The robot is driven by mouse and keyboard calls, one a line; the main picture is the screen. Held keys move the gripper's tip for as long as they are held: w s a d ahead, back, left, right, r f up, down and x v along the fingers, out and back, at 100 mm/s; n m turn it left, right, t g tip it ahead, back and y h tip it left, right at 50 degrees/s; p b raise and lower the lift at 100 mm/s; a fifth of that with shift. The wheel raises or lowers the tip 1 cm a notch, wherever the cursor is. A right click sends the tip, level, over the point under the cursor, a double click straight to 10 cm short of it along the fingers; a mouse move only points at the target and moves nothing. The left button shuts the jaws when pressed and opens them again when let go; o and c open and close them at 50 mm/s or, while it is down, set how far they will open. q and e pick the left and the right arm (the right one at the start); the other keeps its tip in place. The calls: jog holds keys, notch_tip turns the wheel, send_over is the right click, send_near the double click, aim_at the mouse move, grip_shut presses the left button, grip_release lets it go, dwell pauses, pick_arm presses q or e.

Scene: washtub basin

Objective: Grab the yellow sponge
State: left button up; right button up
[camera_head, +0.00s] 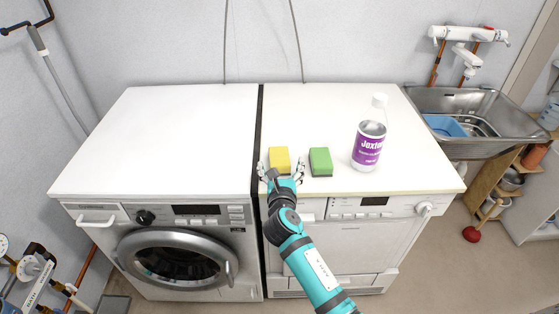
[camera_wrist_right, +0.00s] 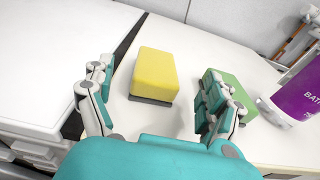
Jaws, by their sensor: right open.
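The yellow sponge (camera_head: 280,158) has a dark underside and lies on the white top of the right machine, near its left edge. In the right wrist view the yellow sponge (camera_wrist_right: 155,72) sits ahead of the hand, between the lines of the two fingers. My right gripper (camera_head: 282,168) is open, its fingers spread to the left and right of the sponge's near side. In the right wrist view the gripper (camera_wrist_right: 155,98) is empty, with a gap on each side of the sponge. My left gripper is not in view.
A green sponge (camera_head: 320,161) lies just right of the yellow one, close to my right finger. A white and purple bottle (camera_head: 369,140) stands further right. A dark gap (camera_head: 261,115) runs between the two machines. The left machine top (camera_head: 170,140) is bare. A metal sink (camera_head: 480,105) is at far right.

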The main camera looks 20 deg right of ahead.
aim_at(280, 159)
jog(key=x, duration=0.4)
jog(key=shift+w+f, duration=0.35)
jog(key=shift+s, duration=0.1)
jog(key=c, duration=1.1)
